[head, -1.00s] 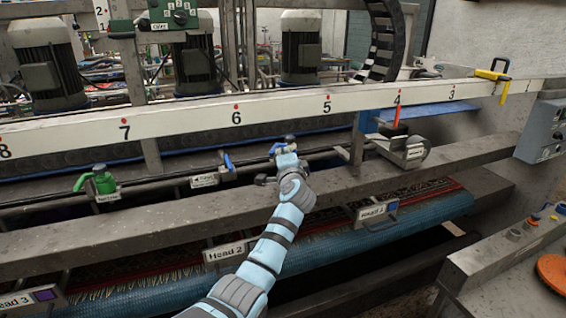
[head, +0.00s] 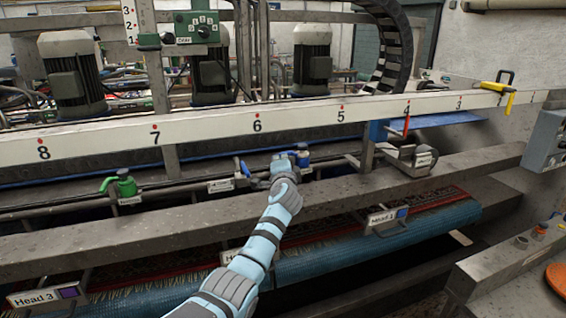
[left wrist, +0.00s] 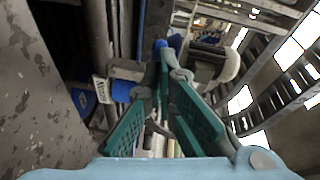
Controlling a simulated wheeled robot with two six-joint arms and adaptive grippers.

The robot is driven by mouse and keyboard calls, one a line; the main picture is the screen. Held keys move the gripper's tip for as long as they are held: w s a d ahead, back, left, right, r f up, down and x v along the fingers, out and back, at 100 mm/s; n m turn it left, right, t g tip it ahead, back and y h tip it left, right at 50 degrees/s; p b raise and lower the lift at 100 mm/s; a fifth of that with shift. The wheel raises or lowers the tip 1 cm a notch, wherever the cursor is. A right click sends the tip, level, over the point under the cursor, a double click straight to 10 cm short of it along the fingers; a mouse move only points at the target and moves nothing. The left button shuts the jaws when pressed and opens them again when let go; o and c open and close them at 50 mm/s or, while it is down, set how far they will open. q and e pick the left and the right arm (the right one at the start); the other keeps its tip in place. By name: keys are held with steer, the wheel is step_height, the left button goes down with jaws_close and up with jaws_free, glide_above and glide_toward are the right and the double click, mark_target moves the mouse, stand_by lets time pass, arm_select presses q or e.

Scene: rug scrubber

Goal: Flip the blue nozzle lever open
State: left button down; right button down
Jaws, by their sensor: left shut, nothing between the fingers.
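Two blue parts show on the grey pipe in the head view: a thin upright blue lever (head: 245,168) just left of my left gripper (head: 281,163), and a blue nozzle part (head: 303,156) just right of it. My left gripper reaches over the beam to the pipe, shut and empty. In the left wrist view, its teal fingers (left wrist: 162,82) point at a blue knob (left wrist: 161,44) near the tips. I cannot tell whether they touch, or which blue part this knob is. The gripper's tips are partly hidden in the head view. My right gripper is not in view.
A green nozzle (head: 122,185) sits further left on the pipe. A grey beam (head: 130,225) runs in front, below my forearm. A white numbered rail (head: 200,130) runs above and behind the pipe. A metal bracket (head: 410,158) stands right.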

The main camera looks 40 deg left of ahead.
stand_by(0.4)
arm_select(q)
steer(key=s+d+r+p, duration=0.1)
steer(key=s+d, duration=0.3)
steer(key=s, duration=0.6)
steer(key=shift+s+d+p, duration=0.15)
steer(key=shift+s+p, duration=0.2)
steer(key=shift+p, duration=0.55)
steer(key=shift+r, duration=0.15)
